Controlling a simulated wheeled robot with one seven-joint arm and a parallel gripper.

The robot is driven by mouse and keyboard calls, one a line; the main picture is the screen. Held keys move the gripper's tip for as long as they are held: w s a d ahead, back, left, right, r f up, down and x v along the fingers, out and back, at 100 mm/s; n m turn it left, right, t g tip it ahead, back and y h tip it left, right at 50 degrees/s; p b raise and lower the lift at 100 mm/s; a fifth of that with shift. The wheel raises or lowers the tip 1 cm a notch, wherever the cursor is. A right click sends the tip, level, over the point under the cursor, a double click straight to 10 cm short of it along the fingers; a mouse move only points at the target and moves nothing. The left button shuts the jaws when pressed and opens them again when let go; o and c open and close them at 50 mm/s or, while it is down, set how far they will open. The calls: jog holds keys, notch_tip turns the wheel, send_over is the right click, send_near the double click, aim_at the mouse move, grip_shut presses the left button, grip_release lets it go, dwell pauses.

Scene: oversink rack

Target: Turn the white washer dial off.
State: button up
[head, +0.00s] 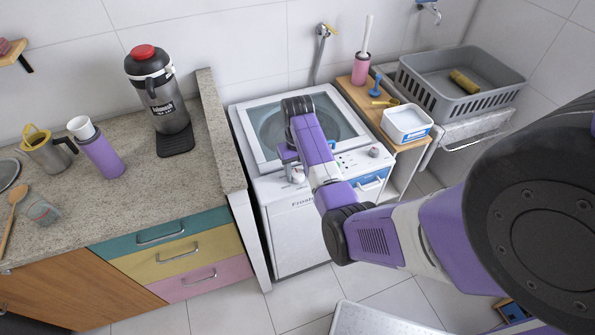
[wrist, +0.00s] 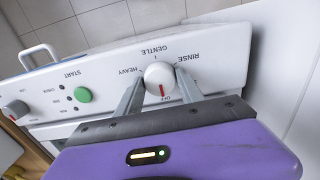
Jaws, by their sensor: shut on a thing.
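The white washer dial (wrist: 159,77) is on the washer's control panel, with labels HEAVY, GENTLE, RINSE and OFF around it. Its red mark points down in the wrist view, at the label that reads OFF. My gripper (wrist: 158,90) has one finger on each side of the dial and is shut on it. In the head view my gripper (head: 291,164) is at the left front of the white washer (head: 300,225), over the dial (head: 297,175). The fingers are partly hidden there by my wrist.
A green start button (wrist: 84,95) and a second dial (wrist: 14,110) share the panel; that dial also shows in the head view (head: 375,151). A counter (head: 120,205) stands left of the washer. A wooden shelf with a white tub (head: 407,125) stands right.

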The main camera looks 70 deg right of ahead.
aim_at(298, 173)
jog(key=o, duration=1.4)
jog(key=shift+r+b, duration=0.6)
jog(key=shift+r, duration=3.35)
